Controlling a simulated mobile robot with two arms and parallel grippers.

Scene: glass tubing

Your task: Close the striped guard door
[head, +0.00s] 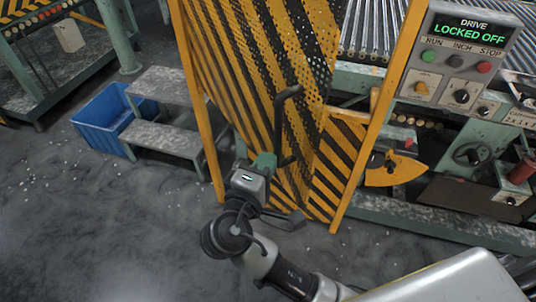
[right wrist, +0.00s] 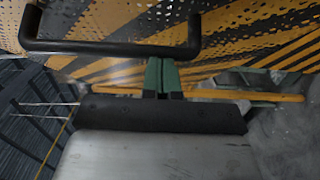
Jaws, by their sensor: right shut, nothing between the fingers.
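The striped guard door (head: 255,70) is a perforated black-and-yellow panel in an orange frame (head: 388,85). It stands ajar: a gap beside its right edge shows machine rollers. Its dark bar handle (head: 279,125) is upright in the head view, and the handle (right wrist: 110,47) crosses the top of the right wrist view. My right gripper (head: 264,162) is shut and empty, its green fingertips (right wrist: 162,74) close to the handle's lower part; I cannot tell if they touch. My left gripper is not in view.
Grey steps (head: 160,139) and a blue crate (head: 98,118) stand left of the door. A control panel (head: 459,55) reading "LOCKED OFF" is right of the frame. A yellow-orange quadrant plate (head: 405,172) sits beside the right post. The floor (head: 120,230) at front left is clear.

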